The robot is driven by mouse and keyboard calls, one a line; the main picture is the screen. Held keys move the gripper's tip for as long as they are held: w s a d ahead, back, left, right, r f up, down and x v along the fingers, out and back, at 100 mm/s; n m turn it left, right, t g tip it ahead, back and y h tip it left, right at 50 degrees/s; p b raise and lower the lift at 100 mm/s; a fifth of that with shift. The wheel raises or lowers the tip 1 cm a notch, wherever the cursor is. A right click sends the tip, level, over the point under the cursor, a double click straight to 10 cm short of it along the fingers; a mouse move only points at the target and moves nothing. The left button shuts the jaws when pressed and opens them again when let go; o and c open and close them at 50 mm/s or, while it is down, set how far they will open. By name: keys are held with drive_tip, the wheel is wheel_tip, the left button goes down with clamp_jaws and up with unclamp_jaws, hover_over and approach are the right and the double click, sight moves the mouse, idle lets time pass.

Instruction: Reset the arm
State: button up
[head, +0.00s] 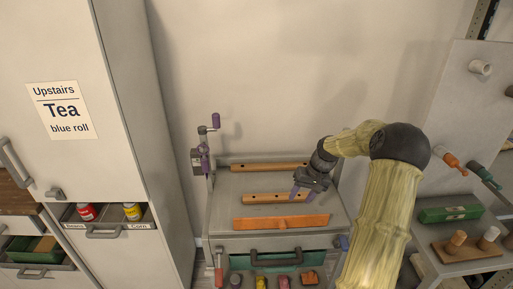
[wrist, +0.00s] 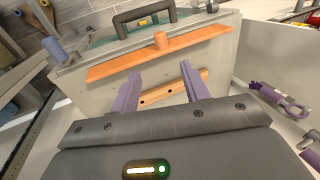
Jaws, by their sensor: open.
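My arm (head: 381,200) comes up from the lower right in the head view and bends over to the left. My gripper (head: 308,187) hangs above the top of the rolling rack (head: 224,187). In the wrist view my gripper (wrist: 160,85) shows two purple fingers spread apart with nothing between them. A wooden bar with holes (wrist: 190,86) lies beyond the fingertips; I cannot tell how far below. It also shows in the head view (head: 262,198).
An orange bar (head: 280,222) crosses the rack's front, with another holed bar (head: 262,165) at its back. A purple-handled crank (head: 203,150) stands on the rack's left. A tall cabinet (head: 140,110) is at left. A grey side unit (head: 455,213) with a green box (head: 450,214) is at right.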

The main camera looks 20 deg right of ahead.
drive_tip(key=shift+a, duration=0.1)
drive_tip(key=s+a+r+n+h, duration=0.1)
drive_tip(key=s+a+r, duration=0.15)
drive_tip(key=a, duration=0.35)
drive_tip(key=s+a+r+n+h, duration=0.1)
drive_tip(key=s+a, duration=0.3)
drive_tip(key=a, duration=0.3)
drive_tip(key=s+a+r, duration=0.1)
drive_tip(key=s+a, duration=0.3)
drive_tip(key=s, duration=0.3)
drive_tip(key=s+a+r+n+t+h, duration=0.1)
drive_tip(key=s+a+r, duration=0.1)
drive_tip(key=s+a, duration=0.2)
drive_tip(key=s, duration=0.2)
drive_tip(key=shift+s+a+r, duration=0.25)
drive_tip(key=shift+s+r, duration=0.05)
drive_tip(key=shift+s, duration=0.05)
